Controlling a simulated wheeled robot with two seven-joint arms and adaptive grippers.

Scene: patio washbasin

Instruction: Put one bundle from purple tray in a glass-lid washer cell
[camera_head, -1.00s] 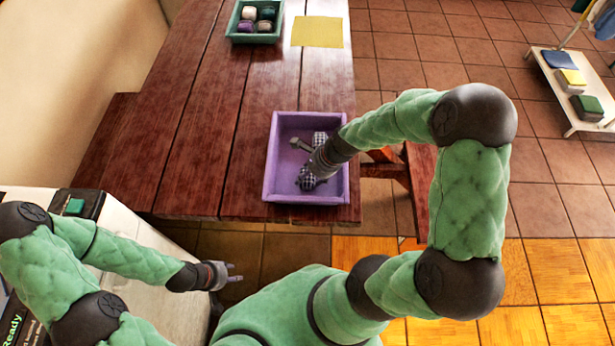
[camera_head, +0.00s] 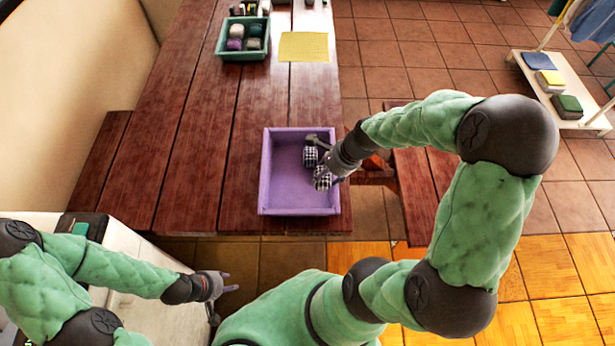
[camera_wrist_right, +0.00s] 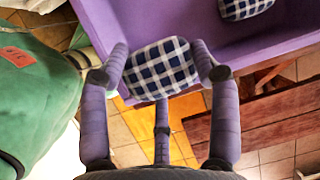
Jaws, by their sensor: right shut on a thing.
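The purple tray (camera_head: 270,208) sits near the front edge of the wooden table. My right gripper (camera_head: 326,165) is shut on a dark-blue-and-white checked bundle (camera_head: 322,181) at the tray's right side. In the right wrist view the held bundle (camera_wrist_right: 160,68) sits between the fingers, with tray wall and floor behind it, so it looks lifted. A second checked bundle (camera_head: 310,156) lies in the tray; it also shows in the wrist view (camera_wrist_right: 247,7). My left gripper (camera_head: 224,284) is empty with fingers apart, beside a white cabinet (camera_head: 150,312). No glass lid is clearly visible.
A green tray (camera_head: 221,50) with several rolled bundles and a yellow cloth (camera_head: 304,46) lie farther back on the table (camera_head: 195,130). A white rack (camera_head: 590,115) with folded cloths stands at far right. The table left of the purple tray is clear.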

